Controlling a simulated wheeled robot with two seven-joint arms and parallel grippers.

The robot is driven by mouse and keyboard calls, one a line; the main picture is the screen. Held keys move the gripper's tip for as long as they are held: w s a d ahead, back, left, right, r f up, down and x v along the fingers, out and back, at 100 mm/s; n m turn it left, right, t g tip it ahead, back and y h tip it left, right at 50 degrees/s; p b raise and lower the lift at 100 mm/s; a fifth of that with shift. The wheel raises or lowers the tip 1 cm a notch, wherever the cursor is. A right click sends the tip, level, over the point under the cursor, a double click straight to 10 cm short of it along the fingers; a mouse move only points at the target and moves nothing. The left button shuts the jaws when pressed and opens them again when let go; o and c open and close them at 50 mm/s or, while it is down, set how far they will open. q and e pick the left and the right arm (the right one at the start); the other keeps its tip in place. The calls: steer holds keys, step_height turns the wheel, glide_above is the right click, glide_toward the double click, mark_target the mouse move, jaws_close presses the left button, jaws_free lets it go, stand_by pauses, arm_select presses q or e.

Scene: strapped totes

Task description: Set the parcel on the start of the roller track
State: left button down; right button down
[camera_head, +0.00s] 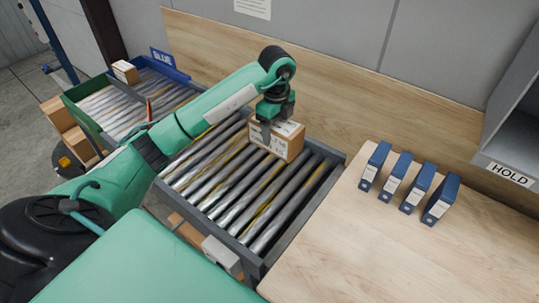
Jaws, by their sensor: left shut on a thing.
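The parcel (283,143) is a brown cardboard box with a white printed label, over the far side of the roller track near its right end. My left gripper (268,128) is shut on the parcel from above, with a finger against its near face. I cannot tell whether the parcel touches the rollers or hangs just above them. The roller track (262,192) has grey metal rollers in a dark frame and runs from the table towards the left. My right gripper is not in view.
Several blue binders (406,187) stand on the wooden table (390,255) at right. A HOLD shelf (512,150) is at far right. A blue-labelled section (135,100) at far left carries a small box (125,71). Rollers in front of the parcel are clear.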

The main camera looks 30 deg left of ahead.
arm_select(q)
steer(key=shift+f+p, duration=3.2)
steer(key=shift+f, duration=6.35)
steer(key=shift+f, duration=0.15)
steer(key=shift+c, duration=1.6)
jaws_free()
steer(key=shift+s, duration=0.15)
